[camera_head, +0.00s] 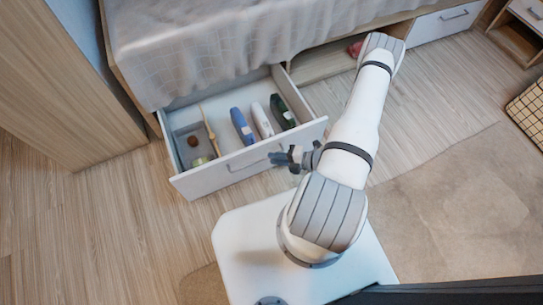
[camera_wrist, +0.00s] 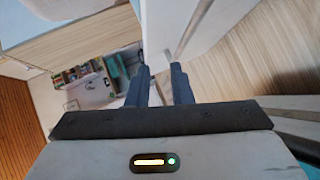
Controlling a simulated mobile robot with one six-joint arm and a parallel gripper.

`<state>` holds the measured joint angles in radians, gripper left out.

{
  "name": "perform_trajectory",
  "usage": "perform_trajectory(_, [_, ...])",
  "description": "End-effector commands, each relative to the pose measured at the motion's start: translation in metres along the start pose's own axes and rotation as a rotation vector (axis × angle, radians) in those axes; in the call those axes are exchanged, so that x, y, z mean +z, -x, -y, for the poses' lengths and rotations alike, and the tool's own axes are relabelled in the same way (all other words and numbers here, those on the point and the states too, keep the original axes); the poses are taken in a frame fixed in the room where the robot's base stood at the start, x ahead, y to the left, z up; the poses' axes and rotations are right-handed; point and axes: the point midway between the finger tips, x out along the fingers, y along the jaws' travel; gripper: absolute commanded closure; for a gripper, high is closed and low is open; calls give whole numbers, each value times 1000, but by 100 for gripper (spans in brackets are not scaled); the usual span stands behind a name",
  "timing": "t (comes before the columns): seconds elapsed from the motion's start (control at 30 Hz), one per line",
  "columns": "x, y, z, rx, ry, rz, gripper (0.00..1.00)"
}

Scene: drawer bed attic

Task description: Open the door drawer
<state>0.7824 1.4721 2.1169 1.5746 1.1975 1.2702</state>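The white drawer (camera_head: 205,178) under the bed stands pulled out, and its inside shows in the head view. Its front carries a thin bar handle (camera_head: 243,167). My gripper (camera_head: 283,157) is at the right part of the drawer front, near the right end of the handle. In the wrist view the two dark fingers (camera_wrist: 161,75) are apart with a gap and nothing clearly between them. A white panel (camera_wrist: 200,22) lies just beyond the fingertips. I cannot tell whether the fingers touch the handle.
The drawer holds a blue bottle (camera_head: 241,126), a white bottle (camera_head: 262,121), a dark green bottle (camera_head: 282,112) and a few small things. The bed (camera_head: 200,45) hangs over its back. A wooden cabinet (camera_head: 60,80) stands left. Another drawer (camera_head: 443,22) is at upper right.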

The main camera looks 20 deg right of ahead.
Motion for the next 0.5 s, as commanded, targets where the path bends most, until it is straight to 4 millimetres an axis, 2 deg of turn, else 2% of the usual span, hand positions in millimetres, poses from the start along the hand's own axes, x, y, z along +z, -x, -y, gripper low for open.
perform_trajectory(0.23, [0, 16, 4, 0, 0, 2, 80])
perform_trajectory(0.5, [-1, 19, 5, -1, 0, 0, 80])
